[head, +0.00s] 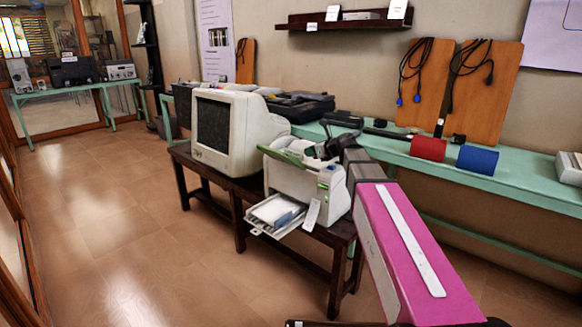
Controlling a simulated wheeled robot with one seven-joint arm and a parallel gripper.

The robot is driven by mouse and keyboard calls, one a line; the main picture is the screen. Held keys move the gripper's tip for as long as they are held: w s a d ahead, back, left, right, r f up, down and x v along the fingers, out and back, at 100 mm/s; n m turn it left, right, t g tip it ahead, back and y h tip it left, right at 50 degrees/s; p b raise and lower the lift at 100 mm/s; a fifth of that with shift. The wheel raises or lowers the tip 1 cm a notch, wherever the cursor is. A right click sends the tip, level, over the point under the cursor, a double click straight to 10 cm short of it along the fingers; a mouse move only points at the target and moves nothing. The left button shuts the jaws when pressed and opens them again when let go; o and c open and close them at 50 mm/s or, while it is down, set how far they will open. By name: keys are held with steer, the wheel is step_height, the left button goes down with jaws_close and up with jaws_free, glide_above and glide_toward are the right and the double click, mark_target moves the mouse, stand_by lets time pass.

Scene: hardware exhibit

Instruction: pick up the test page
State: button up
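A white printer (305,185) stands on a dark wooden bench, with a green flap at its top. Its open front tray (262,224) holds white sheets with a bluish patch (280,212). A narrow white slip (312,214) hangs at the tray's right side. I cannot tell which of these papers is the test page. My gripper (322,150) is dark and sits above the printer's top, near the green flap. Its fingers are too small and dark to tell whether they are open or shut. No paper shows in it.
A beige CRT monitor (225,132) stands left of the printer on the bench (236,190). The tiled floor at left is clear.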

mark_target(296, 154)
steer(key=x, duration=0.9)
steer(key=shift+c, duration=0.3)
jaws_close()
